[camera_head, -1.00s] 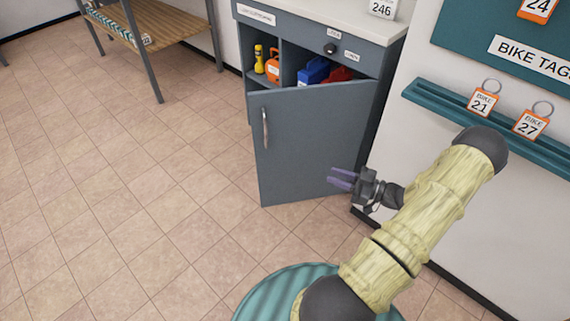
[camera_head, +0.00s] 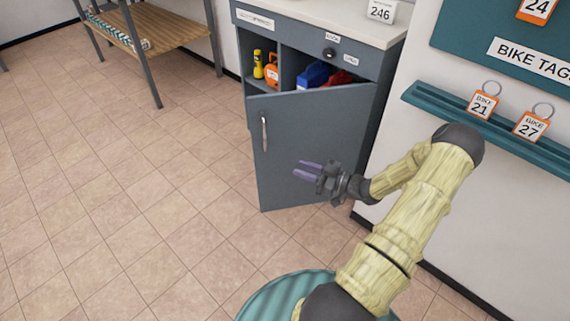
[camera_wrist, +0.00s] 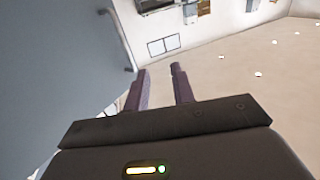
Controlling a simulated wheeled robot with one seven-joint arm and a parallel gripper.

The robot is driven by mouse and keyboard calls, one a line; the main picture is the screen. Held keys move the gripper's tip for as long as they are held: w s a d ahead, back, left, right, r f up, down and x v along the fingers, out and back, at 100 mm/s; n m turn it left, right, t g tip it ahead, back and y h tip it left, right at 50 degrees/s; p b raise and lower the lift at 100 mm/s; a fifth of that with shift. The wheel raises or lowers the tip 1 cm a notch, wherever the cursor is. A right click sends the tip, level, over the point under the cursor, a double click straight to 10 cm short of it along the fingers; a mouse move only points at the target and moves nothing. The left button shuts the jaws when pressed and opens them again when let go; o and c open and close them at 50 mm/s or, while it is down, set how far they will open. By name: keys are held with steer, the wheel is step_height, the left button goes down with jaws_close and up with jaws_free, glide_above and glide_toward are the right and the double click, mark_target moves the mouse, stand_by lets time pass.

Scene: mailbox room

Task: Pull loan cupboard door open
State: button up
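The loan cupboard (camera_head: 390,72) is grey-blue with a white top. Its door (camera_head: 310,150) stands partly open, swung out toward me, with a metal bar handle (camera_head: 264,133) near its left edge. My gripper (camera_head: 308,171) is in front of the door's outer face, to the right of and lower than the handle, and it holds nothing. Its two purple fingers are apart and point left in the head view. In the wrist view the fingers (camera_wrist: 160,88) show a gap, and the door's plain face (camera_wrist: 60,70) fills the left side.
Inside the cupboard are a yellow torch (camera_head: 258,64), an orange item (camera_head: 272,72), a blue case (camera_head: 314,74) and a red item (camera_head: 338,78). A teal shelf (camera_head: 450,109) with bike tags is on the right wall. A wooden bench (camera_head: 165,38) stands at back left. Tiled floor left of the door is clear.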

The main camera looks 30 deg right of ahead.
steer(key=x, duration=0.6)
steer(key=shift+w+a+b, duration=0.25)
steer(key=shift+w+b, duration=0.1)
jaws_close()
stand_by(1.0)
jaws_free()
steer(key=shift+s+d, duration=0.1)
